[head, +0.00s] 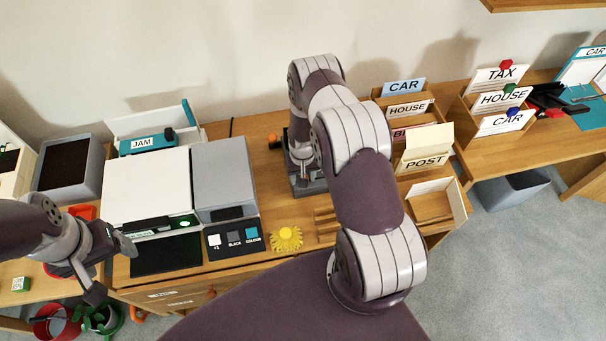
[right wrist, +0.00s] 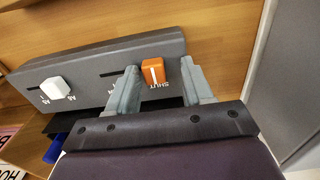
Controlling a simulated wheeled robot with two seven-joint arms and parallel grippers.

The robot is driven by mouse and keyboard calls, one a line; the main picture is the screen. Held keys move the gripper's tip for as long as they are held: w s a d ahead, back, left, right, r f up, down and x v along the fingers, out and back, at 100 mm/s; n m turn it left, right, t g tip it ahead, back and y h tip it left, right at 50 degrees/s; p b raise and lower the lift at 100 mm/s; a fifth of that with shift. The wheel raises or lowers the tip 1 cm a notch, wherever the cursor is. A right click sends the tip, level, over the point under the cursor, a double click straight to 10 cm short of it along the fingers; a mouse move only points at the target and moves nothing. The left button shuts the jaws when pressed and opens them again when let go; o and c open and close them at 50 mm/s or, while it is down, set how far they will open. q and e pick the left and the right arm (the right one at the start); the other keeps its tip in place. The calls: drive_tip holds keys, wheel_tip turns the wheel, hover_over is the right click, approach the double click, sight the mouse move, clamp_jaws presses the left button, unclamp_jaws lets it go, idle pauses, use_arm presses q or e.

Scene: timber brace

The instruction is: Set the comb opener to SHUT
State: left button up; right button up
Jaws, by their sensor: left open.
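The comb opener's grey panel (right wrist: 100,62) shows in the right wrist view with an orange slider knob (right wrist: 152,70). The knob stands at the right end of its slot, beside the word SHUT. My right gripper (right wrist: 159,64) is open, one finger on each side of the knob, with visible gaps to it. In the head view my right arm covers most of this spot, and the right fingers cannot be made out. My left gripper (head: 110,268) is open and empty at the lower left, by the front left of the white-lidded machine (head: 145,185).
A white knob (right wrist: 55,88) sits on the same panel near A4 and A5 labels. In the head view, a yellow spiky object (head: 286,238) lies near the front edge. Card sorters (head: 425,150) stand right of my arm. A grey bin (head: 510,187) is on the floor.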

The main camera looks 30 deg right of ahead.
drive_tip(key=shift+d+r, duration=0.1)
drive_tip(key=shift+r, duration=0.3)
wheel_tip(320, 180, up, 12)
drive_tip(key=b, duration=0.2)
drive_tip(key=shift+b, duration=0.35)
